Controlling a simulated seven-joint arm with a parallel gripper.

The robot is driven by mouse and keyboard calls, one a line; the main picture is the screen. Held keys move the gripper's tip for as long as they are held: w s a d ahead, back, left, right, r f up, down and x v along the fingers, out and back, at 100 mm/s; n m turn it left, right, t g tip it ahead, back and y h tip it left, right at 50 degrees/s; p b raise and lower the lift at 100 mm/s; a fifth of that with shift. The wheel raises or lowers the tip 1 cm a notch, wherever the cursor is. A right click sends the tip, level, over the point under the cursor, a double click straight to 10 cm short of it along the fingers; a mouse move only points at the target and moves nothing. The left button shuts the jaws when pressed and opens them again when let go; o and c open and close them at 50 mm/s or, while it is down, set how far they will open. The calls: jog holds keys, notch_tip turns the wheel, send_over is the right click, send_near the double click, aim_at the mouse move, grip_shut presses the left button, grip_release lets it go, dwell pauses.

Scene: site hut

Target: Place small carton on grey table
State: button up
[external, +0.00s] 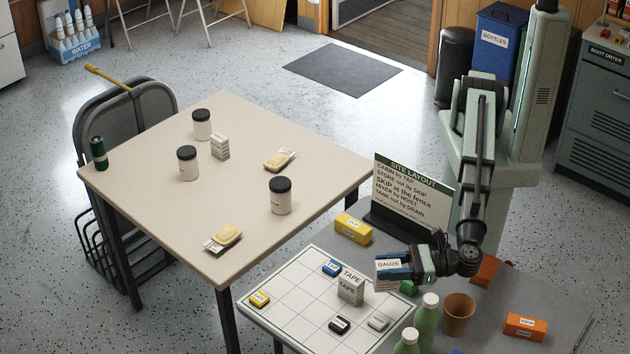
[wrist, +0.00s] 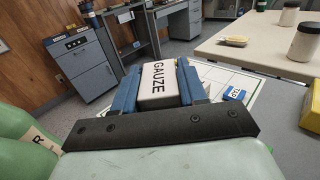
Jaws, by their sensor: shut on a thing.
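My gripper (external: 392,270) is shut on a small white carton labelled GAUZE (external: 386,264), with a blue finger on each side. In the wrist view the GAUZE carton (wrist: 158,82) sits between the blue fingers (wrist: 158,78). It is held near the right side of the white grid board; the height of the gap below it is hard to tell. The grey table (external: 565,300) is at the lower right and carries the board. A white TAPE carton (external: 350,287) stands on the board, and another small white carton (external: 220,147) stands on the beige table.
The grid board (external: 290,315) also bears blue, yellow, black and white small blocks. Green bottles (external: 427,318), a brown cup (external: 458,307), an orange block (external: 525,326), a yellow block (external: 353,228) and a SITE LAYOUT sign (external: 412,188) surround my gripper.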

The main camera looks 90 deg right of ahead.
jog(key=shift+f, duration=4.35)
jog(key=shift+f, duration=0.1)
jog(key=o, duration=1.1)
jog(key=s, duration=0.1)
jog(key=s+r, duration=0.1)
jog(key=s, duration=0.1)
jog(key=shift+s, duration=0.1)
jog(key=shift+r, duration=3.1)
